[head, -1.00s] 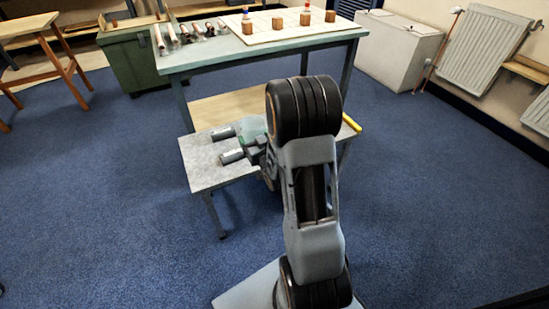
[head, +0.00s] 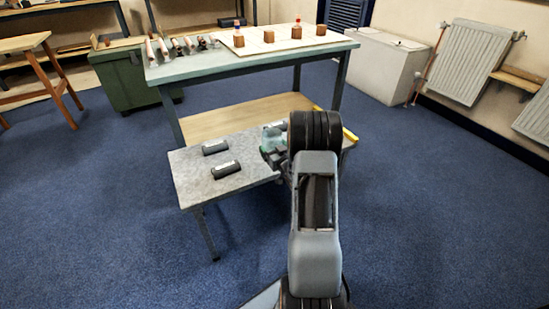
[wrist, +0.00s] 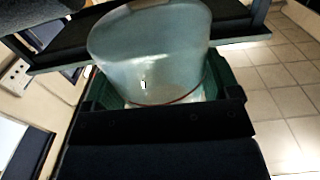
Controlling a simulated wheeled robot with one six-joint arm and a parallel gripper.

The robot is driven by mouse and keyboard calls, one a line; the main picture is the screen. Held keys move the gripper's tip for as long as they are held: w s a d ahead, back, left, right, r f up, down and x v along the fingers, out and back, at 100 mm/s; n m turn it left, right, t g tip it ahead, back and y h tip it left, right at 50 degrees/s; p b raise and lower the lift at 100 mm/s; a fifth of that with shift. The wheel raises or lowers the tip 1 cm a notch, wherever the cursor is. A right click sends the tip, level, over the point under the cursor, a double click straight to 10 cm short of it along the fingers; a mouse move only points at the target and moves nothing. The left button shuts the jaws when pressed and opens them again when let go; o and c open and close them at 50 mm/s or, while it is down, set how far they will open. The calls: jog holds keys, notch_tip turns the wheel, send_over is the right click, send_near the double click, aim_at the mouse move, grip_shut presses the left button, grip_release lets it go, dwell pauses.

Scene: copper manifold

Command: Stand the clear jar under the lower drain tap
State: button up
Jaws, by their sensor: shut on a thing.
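The clear jar (wrist: 150,50) fills the middle of the wrist view as a pale, see-through cup with a thin reddish line near its base. My gripper (wrist: 160,92) is shut on it, with green finger parts on both sides. In the head view the jar (head: 271,135) shows as a small pale blue-green shape over the right end of the grey side table. My gripper (head: 274,155) is partly hidden there by my arm. Whether the jar touches the table is unclear. I cannot make out the lower drain tap.
Two dark cylinders (head: 226,169) lie on the grey side table (head: 190,185). The workbench (head: 190,70) behind has a pale board (head: 283,42) with several wooden blocks and several tubes at its left. A radiator (head: 470,60) hangs at right.

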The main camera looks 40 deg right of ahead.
jog(key=shift+d+f, duration=0.2)
jog(key=shift+f, duration=0.1)
jog(key=shift+w+d+f+b, duration=0.15)
jog(key=shift+f+b, duration=0.4)
jog(key=shift+f, duration=0.3)
jog(key=shift+d+f+b, duration=0.1)
jog(key=shift+f+b, duration=0.4)
jog(key=shift+f, duration=0.35)
jog(key=shift+f, duration=0.15)
jog(key=o, duration=0.8)
